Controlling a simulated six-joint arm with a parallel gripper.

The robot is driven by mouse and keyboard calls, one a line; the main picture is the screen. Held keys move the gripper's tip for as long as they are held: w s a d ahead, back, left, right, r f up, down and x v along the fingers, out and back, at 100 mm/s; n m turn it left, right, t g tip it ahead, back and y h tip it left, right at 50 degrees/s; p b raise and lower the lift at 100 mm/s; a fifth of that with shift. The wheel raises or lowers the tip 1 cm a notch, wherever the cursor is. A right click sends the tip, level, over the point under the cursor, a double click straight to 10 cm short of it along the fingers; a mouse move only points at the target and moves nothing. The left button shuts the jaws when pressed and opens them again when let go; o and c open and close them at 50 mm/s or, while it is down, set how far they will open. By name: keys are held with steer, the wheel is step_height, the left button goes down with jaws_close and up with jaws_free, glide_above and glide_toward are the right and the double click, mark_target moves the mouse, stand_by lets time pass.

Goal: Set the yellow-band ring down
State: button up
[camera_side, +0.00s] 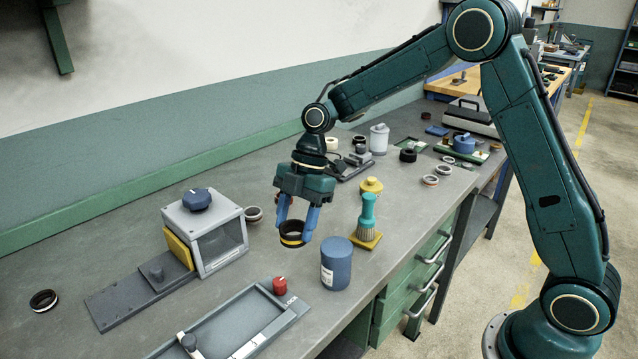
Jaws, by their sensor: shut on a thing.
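The yellow-band ring (292,240) is black with a yellow stripe around it. It is between the blue fingertips of my gripper (296,222), which is shut on it. The ring appears to be a little above or at the grey bench top; the exact gap cannot be told. It is in the middle of the side view, right of the grey box and left of the blue jar.
A grey box with a blue knob (205,232) stands left. A blue jar (336,263), a brush (367,220) on a yellow base and a red knob (280,286) are near. A grey tray (215,335) lies in front. Loose rings (44,300) lie about.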

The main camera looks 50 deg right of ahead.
steer(key=shift+f, duration=3.9)
steer(key=shift+f, duration=0.15)
steer(key=o, duration=1.1)
steer(key=v, duration=1.2)
